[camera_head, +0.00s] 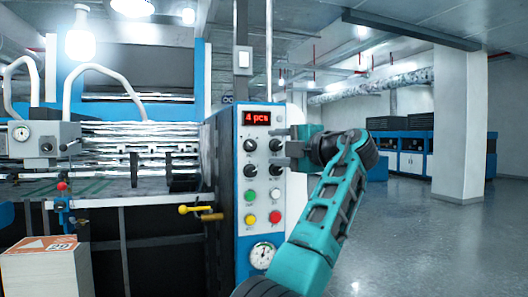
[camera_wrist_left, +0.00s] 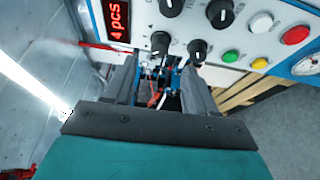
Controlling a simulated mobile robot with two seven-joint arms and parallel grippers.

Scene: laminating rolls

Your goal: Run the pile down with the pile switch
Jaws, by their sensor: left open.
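Which is the pile switch, I cannot tell. My left gripper (camera_head: 291,148) is at the panel's right side, level with the knobs. In the left wrist view its fingers (camera_wrist_left: 162,66) are apart and empty, just short of two knobs (camera_wrist_left: 160,42) (camera_wrist_left: 197,50); contact is not visible. My right gripper is not in view.
Green, white, yellow and red buttons (camera_head: 275,217) and a gauge (camera_head: 262,255) sit below the knobs. A yellow-knobbed lever (camera_head: 184,209) juts out left of the panel. A pale stack (camera_head: 45,270) with an orange label stands at lower left. The floor at right is clear.

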